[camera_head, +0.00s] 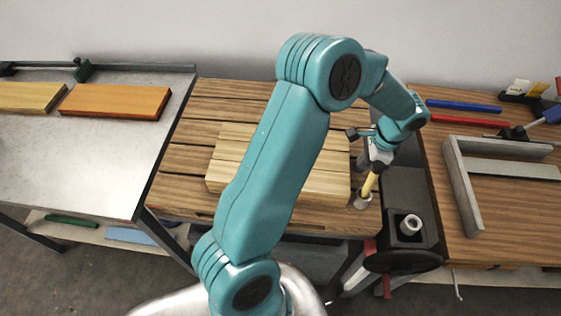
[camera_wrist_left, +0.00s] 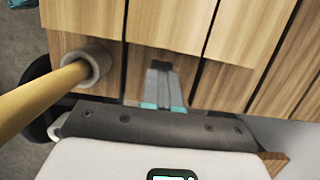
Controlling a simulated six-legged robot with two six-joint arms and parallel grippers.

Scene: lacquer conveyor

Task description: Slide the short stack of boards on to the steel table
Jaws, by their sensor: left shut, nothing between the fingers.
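The short stack of boards (camera_head: 228,160) is pale wood and lies on a slatted wooden surface (camera_head: 190,125) in the middle of the head view. My left arm crosses over it and hides part of it. My left gripper (camera_head: 374,162) is just beyond the stack's right end, shut and empty. In the left wrist view its fingers (camera_wrist_left: 160,72) are together above wood. Pale board ends (camera_wrist_left: 165,25) lie just beyond them; I cannot tell whether they touch. The steel table (camera_head: 95,150) stands at the left, beside the slatted surface. My right gripper is not in view.
An orange board (camera_head: 115,101) and a yellow board (camera_head: 28,96) lie on the steel table's far part; its nearer part is clear. A yellow handle (camera_head: 370,183) stands in a grey ring beside my gripper. A bench with a grey frame (camera_head: 462,190) is at the right.

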